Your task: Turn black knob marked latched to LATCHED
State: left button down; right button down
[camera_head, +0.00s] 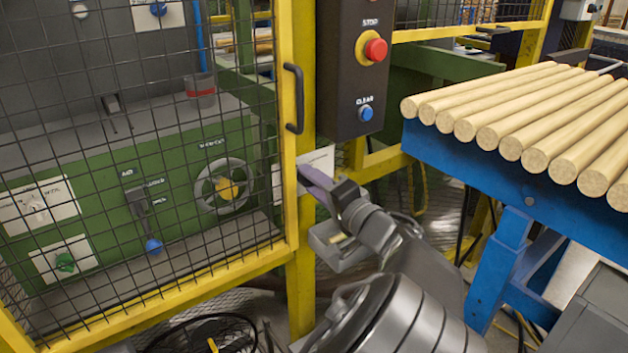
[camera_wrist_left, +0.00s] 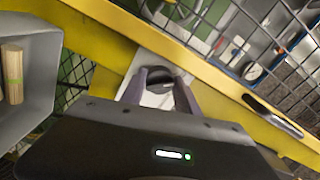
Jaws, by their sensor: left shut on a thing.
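The black knob (camera_wrist_left: 163,76) sits on a white plate (camera_wrist_left: 150,66) on the yellow post, seen between my fingers in the left wrist view. The plate also shows in the head view (camera_head: 322,157), partly behind my gripper, where the knob is hidden. My left gripper (camera_head: 304,176) is shut on the knob, one finger on each side; it also shows in the left wrist view (camera_wrist_left: 160,82). The plate's lettering and the knob's pointer cannot be read. My right gripper is not in view.
A yellow mesh guard door (camera_head: 284,200) with a black handle (camera_head: 294,98) stands left of the post. A dark control box (camera_head: 345,65) with a red stop button (camera_head: 375,49) is above. A grey bin (camera_head: 342,253) hangs below. A blue rack (camera_head: 470,165) of wooden rods is right.

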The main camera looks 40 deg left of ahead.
pick_arm(q)
jog(key=shift+m+p, duration=3.3)
jog(key=shift+p, duration=0.85)
jog(key=c, duration=0.9)
grip_release()
jog(key=v, duration=0.7)
jog(key=shift+d, duration=0.4)
jog(key=shift+s, duration=0.15)
jog(key=shift+c, duration=0.5)
